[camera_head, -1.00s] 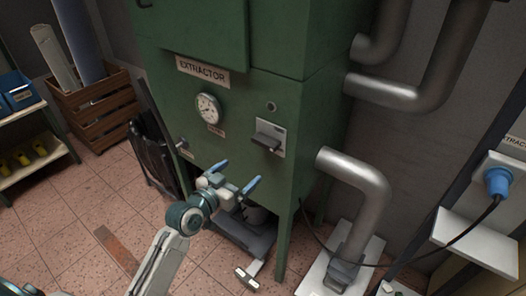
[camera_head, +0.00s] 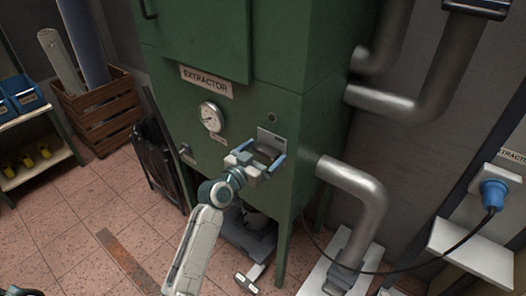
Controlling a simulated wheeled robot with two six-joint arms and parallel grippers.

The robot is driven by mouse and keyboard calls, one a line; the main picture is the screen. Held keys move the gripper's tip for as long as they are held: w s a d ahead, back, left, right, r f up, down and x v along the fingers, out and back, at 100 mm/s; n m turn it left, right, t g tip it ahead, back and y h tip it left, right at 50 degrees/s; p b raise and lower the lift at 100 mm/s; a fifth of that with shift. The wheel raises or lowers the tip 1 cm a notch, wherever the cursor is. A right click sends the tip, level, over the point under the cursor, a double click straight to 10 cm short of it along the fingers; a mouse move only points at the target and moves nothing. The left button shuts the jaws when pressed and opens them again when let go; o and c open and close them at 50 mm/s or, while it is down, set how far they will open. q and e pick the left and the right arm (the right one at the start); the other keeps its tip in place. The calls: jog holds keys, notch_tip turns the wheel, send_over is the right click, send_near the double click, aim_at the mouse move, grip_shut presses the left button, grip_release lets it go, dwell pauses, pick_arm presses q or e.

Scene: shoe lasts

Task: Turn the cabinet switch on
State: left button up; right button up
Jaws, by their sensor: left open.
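The green extractor cabinet (camera_head: 290,100) stands in the middle of the view. Its switch is a dark lever (camera_head: 266,150) on a grey plate (camera_head: 271,136) on the lower front, right of the gauge. My left gripper (camera_head: 262,162) is open in front of the switch, with its two blue-tipped fingers on either side of the lever. The gripper's body hides the lower part of the plate and lever. I cannot tell whether the fingers touch the lever.
A round gauge (camera_head: 211,117) and a small knob (camera_head: 185,149) are on the cabinet front, left of the switch. Grey pipes (camera_head: 362,190) run along its right side. A blue plug (camera_head: 494,194) with a dark cable is at the far right. A wooden crate (camera_head: 100,112) stands at the left.

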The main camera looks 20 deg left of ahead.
pick_arm(q)
jog(key=shift+d, duration=0.1)
pick_arm(e)
jog(key=shift+w, duration=0.1)
pick_arm(q)
jog(key=c, duration=1)
pick_arm(e)
jog(key=shift+w+a, duration=0.15)
jog(key=shift+a, duration=0.05)
jog(key=shift+a, duration=0.1)
